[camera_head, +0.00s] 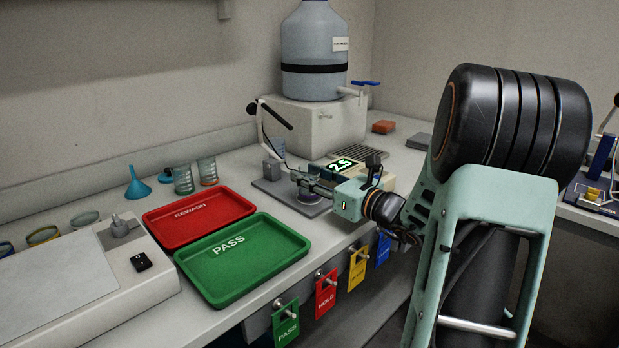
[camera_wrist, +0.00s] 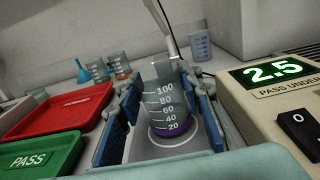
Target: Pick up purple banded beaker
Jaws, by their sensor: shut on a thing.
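The purple banded beaker (camera_wrist: 165,100) stands upright in the middle of the wrist view. It is clear, with white marks from 20 to 100 and a purple band near its base. My gripper (camera_wrist: 163,112) is shut on it, with one blue-padded finger on each side. In the head view my gripper (camera_head: 306,183) is over the grey instrument plate at the back of the bench, and it mostly hides the beaker there. The beaker's base is over a pale round disc; I cannot tell whether it touches.
A display reading 2.5 (camera_wrist: 272,70) stands close at right. A thin-armed stand rises behind. The red REWASH tray (camera_head: 199,215) and green PASS tray (camera_head: 243,258) lie left. Other beakers (camera_head: 183,180) and a blue funnel (camera_head: 137,186) are at the back. A large water container (camera_head: 314,50) stands behind.

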